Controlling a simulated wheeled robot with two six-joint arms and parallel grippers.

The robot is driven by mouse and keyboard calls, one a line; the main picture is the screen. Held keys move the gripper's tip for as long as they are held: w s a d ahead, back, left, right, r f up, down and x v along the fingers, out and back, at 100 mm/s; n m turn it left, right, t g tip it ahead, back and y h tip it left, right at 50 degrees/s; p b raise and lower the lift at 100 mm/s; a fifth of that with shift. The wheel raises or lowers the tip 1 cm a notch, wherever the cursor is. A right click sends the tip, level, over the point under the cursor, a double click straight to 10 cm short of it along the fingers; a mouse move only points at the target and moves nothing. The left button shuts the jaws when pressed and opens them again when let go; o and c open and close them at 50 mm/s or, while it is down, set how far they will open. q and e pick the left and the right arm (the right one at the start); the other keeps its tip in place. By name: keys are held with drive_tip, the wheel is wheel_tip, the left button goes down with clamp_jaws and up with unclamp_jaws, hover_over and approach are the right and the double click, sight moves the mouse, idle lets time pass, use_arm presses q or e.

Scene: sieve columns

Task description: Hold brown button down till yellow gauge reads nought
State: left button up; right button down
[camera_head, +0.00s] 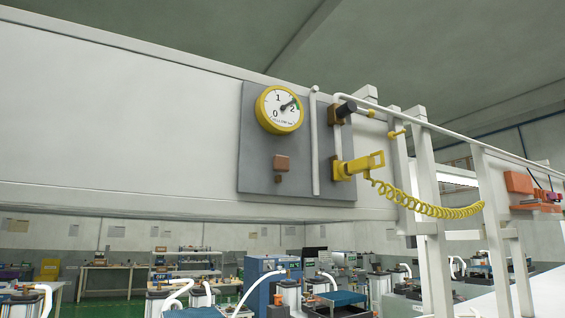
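The yellow gauge (279,110) is mounted on a grey panel (258,160) on a pale wall beam. Its white dial carries the marks 0, 1 and 2, and its needle points up and right, close to the 2 and a green mark. The brown button (282,163) is a small squarish block on the same panel, below the gauge. A smaller dark brown piece (278,179) sits just under it. Neither of my grippers shows in this view, and nothing touches the button.
A white vertical pipe (315,150) runs right of the button. A yellow fitting (358,165) sticks out beside it, with a coiled yellow hose (430,207) running right. White posts (424,160) stand farther right. Benches with equipment fill the room below.

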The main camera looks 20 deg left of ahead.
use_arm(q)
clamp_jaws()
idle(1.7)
